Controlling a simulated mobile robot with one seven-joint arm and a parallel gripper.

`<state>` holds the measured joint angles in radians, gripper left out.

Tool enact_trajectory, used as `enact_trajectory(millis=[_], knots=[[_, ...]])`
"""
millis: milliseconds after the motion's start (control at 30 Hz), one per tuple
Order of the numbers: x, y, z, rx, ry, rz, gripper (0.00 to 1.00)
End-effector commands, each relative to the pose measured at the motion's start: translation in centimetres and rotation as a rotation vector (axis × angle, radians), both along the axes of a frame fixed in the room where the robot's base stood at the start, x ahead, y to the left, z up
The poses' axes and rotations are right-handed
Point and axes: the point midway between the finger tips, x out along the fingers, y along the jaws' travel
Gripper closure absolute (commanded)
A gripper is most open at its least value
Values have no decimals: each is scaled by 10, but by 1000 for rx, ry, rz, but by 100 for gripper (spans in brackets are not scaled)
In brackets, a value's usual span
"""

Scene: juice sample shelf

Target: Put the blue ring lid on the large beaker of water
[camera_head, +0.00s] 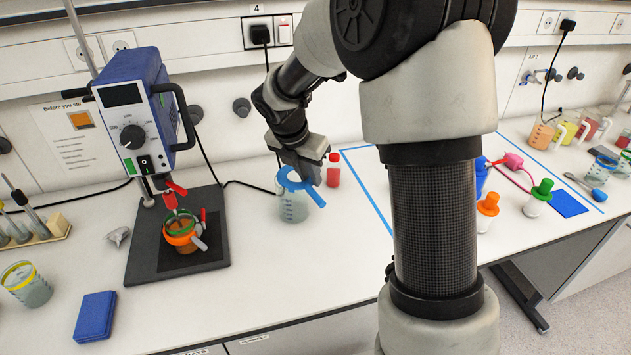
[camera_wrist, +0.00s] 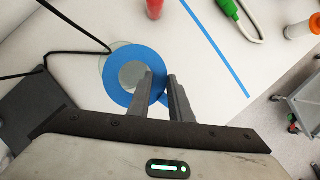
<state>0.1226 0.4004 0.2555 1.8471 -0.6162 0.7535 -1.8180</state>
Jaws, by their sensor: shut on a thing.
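The blue ring lid (camera_head: 296,186) is held over the large beaker of water (camera_head: 293,210), which stands on the bench in the middle of the head view. My gripper (camera_head: 306,172) is shut on the lid near its tab. In the wrist view my fingers (camera_wrist: 161,84) grip the right side of the lid (camera_wrist: 115,90). The beaker's rim (camera_wrist: 105,66) shows past the lid's upper left, so the two are not quite lined up in that view. I cannot tell whether lid and beaker touch.
A red-capped bottle (camera_head: 333,172) stands close behind the beaker to the right. A stirrer with a dark base (camera_head: 140,262) and a small orange-banded beaker (camera_head: 180,236) is to the left. A blue-taped area with several bottles lies right.

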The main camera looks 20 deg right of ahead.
Motion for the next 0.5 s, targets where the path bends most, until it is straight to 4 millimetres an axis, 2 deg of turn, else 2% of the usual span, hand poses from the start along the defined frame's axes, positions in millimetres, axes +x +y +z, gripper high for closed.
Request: enact_trajectory(millis=[367, 500], knots=[[36, 9, 0, 0, 1, 1, 100], [34, 9, -13, -1, 2, 0, 100]])
